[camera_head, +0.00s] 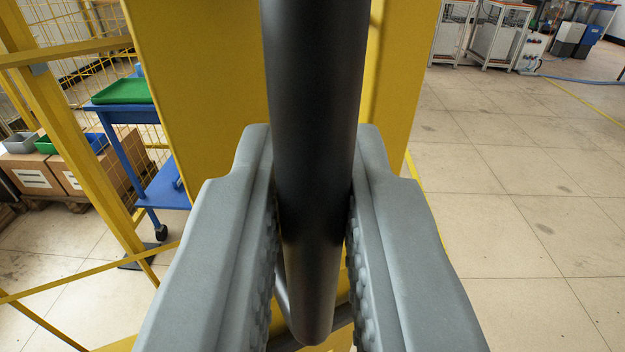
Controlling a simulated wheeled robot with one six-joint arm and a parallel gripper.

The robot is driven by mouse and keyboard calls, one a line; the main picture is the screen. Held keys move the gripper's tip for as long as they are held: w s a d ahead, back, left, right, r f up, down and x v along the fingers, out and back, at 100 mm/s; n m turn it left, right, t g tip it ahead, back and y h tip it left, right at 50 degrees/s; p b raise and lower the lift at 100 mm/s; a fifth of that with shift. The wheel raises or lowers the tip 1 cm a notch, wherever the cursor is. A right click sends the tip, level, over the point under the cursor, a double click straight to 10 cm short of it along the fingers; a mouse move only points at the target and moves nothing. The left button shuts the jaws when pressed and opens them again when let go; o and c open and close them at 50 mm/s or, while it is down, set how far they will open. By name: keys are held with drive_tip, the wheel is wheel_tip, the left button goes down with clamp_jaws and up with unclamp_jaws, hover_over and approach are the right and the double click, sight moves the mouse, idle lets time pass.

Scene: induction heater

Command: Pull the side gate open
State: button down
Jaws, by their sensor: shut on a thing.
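A black round bar, the handle (312,110), runs from the top edge of the view down to a rounded lower end between my gripper's fingers. Behind it is a broad yellow panel of the gate (195,90). My gripper (312,190) has its two grey fingers on either side of the bar and is shut on it. The fingers and bar hide much of the panel's lower part. The gate's outer edges and hinges cannot be made out.
On the left are a yellow mesh fence (75,70), a blue cart (135,115) with a green tray (122,91), and cardboard boxes (70,175). White-framed benches (480,35) stand far back right. The tiled floor (520,200) on the right is clear.

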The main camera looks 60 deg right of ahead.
drive_tip(key=shift+s+a, duration=0.1)
drive_tip(key=shift+a, duration=0.05)
drive_tip(key=c, duration=1.5)
unclamp_jaws()
drive_tip(key=v, duration=1.1)
drive_tip(key=shift+a, duration=0.2)
drive_tip(key=shift+s+a, duration=0.2)
drive_tip(key=shift+a, duration=0.05)
idle(0.5)
